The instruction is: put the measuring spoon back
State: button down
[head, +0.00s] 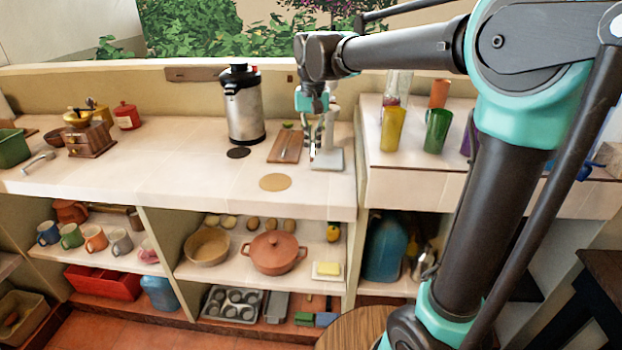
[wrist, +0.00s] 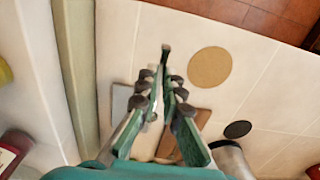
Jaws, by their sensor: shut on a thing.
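My gripper (head: 318,136) is over the right part of the counter in the head view, pointing down. In the wrist view, the fingers of my gripper (wrist: 164,92) are closed around a slim item that I take to be the measuring spoon (wrist: 165,54). Its narrow dark end sticks out past the fingertips; the fingers hide much of the rest. In the head view the spoon is too small to make out clearly. I cannot tell whether the spoon touches anything.
A wooden board (head: 286,146) lies left of the gripper. A steel dispenser (head: 243,108) stands further left, with a dark disc (head: 238,153) and a tan disc (head: 275,182) nearby. The middle-left counter is clear.

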aim_at(313, 189)
notch_tip(313, 189, down, 11)
jog(key=shift+f, duration=0.1)
dwell(0.3)
jog(key=shift+f, duration=0.1)
jog(key=c, duration=1.7)
grip_release()
notch_tip(313, 189, up, 12)
jog(key=shift+s+r, duration=0.1)
jog(key=shift+r, duration=0.1)
